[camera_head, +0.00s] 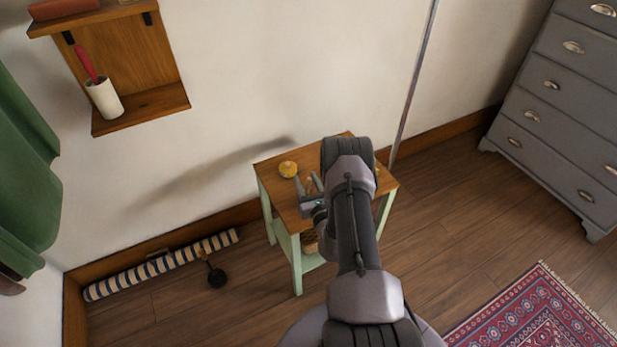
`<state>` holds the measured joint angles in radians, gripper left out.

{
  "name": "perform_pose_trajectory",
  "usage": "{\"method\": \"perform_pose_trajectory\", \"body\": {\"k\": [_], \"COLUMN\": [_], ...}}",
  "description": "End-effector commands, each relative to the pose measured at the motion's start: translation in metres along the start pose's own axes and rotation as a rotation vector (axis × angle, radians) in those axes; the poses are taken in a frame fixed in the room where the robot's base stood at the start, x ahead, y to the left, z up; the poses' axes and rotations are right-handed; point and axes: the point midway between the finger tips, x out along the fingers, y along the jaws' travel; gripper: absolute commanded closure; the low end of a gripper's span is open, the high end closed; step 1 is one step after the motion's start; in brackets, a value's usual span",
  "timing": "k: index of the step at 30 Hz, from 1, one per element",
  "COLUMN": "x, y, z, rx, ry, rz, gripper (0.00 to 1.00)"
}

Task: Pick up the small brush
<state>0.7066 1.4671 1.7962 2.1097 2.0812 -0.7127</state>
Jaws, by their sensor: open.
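My gripper (308,183) is open over the top of a small side table (272,171) with a wooden top and pale green legs. A small brown thing (310,186) shows between its fingers; it may be the small brush, but it is too small to tell. I cannot tell whether the fingers touch it. My arm hides much of the right part of the tabletop.
A wall shelf (150,107) holds a white cup (104,98) with a red-handled item. A striped roll (160,265) lies along the wall. A grey dresser (560,95) stands right.

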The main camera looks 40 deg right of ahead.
Motion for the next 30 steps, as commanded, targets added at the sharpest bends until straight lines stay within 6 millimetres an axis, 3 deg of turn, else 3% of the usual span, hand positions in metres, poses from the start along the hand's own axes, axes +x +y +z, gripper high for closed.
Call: {"method": "perform_pose_trajectory", "body": {"k": [7,13,23,26,30], "x": [-0.001,0.0,0.0,0.0,0.0], "y": [0.002,0.002,0.002,0.002,0.004], "z": [-0.001,-0.001,0.001,0.018,0.059], "rx": [0.0,0.0,0.0,0.0,-0.001], "ry": [0.001,0.001,0.001,0.0,-0.001], "rz": [-0.004,-0.003,-0.003,-0.003,-0.003], "gripper": [0.6,1.0,1.0,1.0,1.0]}}
